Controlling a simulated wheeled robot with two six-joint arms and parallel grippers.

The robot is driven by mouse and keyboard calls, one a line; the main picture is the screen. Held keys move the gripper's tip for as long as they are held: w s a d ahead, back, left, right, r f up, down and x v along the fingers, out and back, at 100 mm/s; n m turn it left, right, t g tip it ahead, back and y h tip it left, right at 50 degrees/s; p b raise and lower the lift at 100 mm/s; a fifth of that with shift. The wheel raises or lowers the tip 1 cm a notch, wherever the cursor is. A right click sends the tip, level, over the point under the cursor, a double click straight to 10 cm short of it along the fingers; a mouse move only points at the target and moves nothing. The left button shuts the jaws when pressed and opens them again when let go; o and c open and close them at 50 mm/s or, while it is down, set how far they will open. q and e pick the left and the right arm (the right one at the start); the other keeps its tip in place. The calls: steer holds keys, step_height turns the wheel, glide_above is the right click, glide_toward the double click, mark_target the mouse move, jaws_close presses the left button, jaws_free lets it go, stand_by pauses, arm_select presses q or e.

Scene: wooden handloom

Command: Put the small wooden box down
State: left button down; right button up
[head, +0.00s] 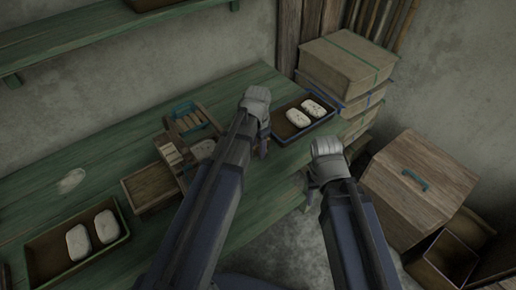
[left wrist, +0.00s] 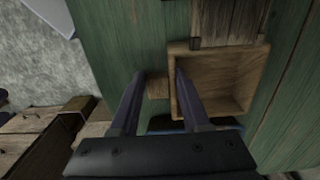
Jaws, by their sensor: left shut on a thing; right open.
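In the left wrist view an open-topped, pale small wooden box (left wrist: 215,88) shows its empty inside. My left gripper (left wrist: 160,74) is shut at its left wall, with one finger over that wall. A small wooden block (left wrist: 157,88) shows between the fingers; I cannot tell whether it is part of the box. In the head view my left gripper's fingers are mostly hidden behind my own arm, below the grey wrist (head: 255,102). The green table (head: 90,165) lies beneath; contact with it is unclear. My right gripper (head: 318,190) is open and empty off the table's front right edge.
A wooden rack with compartments (head: 172,152) and an open wooden tray (head: 145,186) stand left of my left arm. Dark trays with white bars sit at the right (head: 285,128) and front left (head: 45,262). Stacked boxes (head: 340,68) and a crate (head: 425,165) stand right.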

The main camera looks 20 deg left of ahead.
arm_select(q)
steer(key=shift+c, duration=1.9)
jaws_free()
step_height(320, 180, up, 12)
steer(key=p, duration=1.3)
steer(key=s+d+n+y, duration=0.1)
steer(key=s+d+n, duration=0.2)
steer(key=s+d, duration=0.7)
steer(key=s, duration=0.4)
steer(key=shift+s+d+r+n, duration=0.15)
steer(key=shift+d+r+n, duration=0.1)
steer(key=shift+n, duration=0.15)
